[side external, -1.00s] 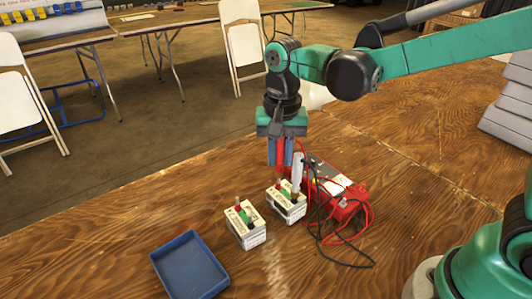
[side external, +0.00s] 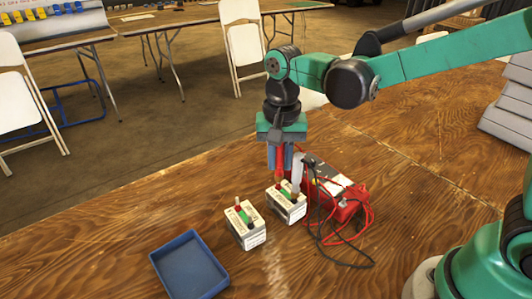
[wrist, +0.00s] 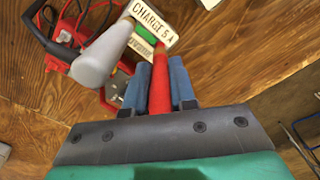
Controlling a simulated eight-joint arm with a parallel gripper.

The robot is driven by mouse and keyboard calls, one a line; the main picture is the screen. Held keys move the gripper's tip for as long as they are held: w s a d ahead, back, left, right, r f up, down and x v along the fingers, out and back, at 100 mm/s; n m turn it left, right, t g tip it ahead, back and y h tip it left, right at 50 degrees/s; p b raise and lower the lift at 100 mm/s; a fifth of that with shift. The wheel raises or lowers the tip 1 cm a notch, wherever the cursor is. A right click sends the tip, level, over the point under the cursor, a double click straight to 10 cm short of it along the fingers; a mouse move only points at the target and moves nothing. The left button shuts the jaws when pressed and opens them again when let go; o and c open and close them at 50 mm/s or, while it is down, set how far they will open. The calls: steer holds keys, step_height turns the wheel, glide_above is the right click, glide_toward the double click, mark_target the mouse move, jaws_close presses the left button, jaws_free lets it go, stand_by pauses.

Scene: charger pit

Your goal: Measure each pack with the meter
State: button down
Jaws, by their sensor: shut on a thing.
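My gripper (side external: 280,165) is shut on a red probe (wrist: 159,85) and points it down over the right-hand pack (side external: 287,211). The probe's lower end is at or just above one post on that pack; I cannot tell whether they touch. A pale grey probe (side external: 297,170) stands upright at the pack's other post; it also shows in the wrist view (wrist: 100,55). A second white pack (side external: 245,229), with a red-topped post and a green patch, sits to the left. The red meter (side external: 347,207) lies behind and right, with red and black leads.
An empty blue tray (side external: 188,268) lies at the front left. The leads (side external: 342,258) loop over the wood on the right. Grey slabs (side external: 510,105) are stacked at the far right. The wooden table (side external: 120,230) is clear on the left.

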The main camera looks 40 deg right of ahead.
steer(key=shift+f, duration=0.25)
stand_by(0.4)
steer(key=c, duration=0.6)
jaws_free()
steer(key=shift+c, duration=0.2)
steer(key=shift+o, duration=0.2)
steer(key=shift+o, duration=1.4)
steer(key=shift+r, duration=0.15)
steer(key=shift+r, duration=3.6)
